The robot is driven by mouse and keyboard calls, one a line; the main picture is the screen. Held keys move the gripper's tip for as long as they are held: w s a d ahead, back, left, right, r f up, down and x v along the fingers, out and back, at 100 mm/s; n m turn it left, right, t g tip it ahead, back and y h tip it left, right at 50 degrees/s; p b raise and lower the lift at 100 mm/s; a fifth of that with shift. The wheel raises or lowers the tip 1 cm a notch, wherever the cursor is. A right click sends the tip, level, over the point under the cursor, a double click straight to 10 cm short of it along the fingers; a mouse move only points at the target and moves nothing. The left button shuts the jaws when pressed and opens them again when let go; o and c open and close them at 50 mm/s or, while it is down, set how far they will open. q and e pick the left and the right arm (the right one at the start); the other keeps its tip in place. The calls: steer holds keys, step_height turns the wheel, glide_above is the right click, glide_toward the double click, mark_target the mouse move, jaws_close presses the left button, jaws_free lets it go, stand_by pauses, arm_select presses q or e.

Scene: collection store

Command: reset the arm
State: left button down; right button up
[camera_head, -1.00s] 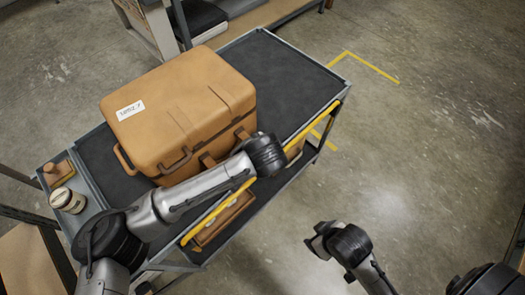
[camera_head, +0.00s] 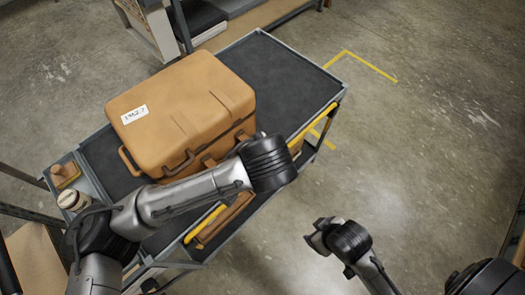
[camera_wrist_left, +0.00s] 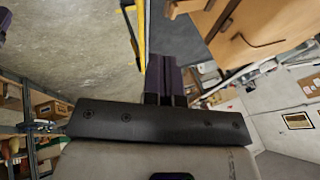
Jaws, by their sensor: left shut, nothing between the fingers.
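My left arm reaches in from the left in the head view, over the near edge of a trolley. Its wrist hides its fingers there. In the left wrist view my left gripper (camera_wrist_left: 165,78) shows its two dark fingers together with nothing between them. My right gripper (camera_head: 318,236) hangs over bare floor to the right of the trolley in the head view. Its fingers are too small and turned away to tell whether they are open.
An orange-brown case (camera_head: 185,105) with a white label stands on the dark-topped trolley (camera_head: 285,75), close beside my left arm. A jar (camera_head: 73,200) and a wooden block (camera_head: 64,174) sit at the trolley's left end. The floor (camera_head: 420,130) right of the trolley is clear.

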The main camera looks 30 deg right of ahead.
arm_select(q)
steer(key=shift+s+r, duration=0.15)
steer(key=shift+r, duration=0.2)
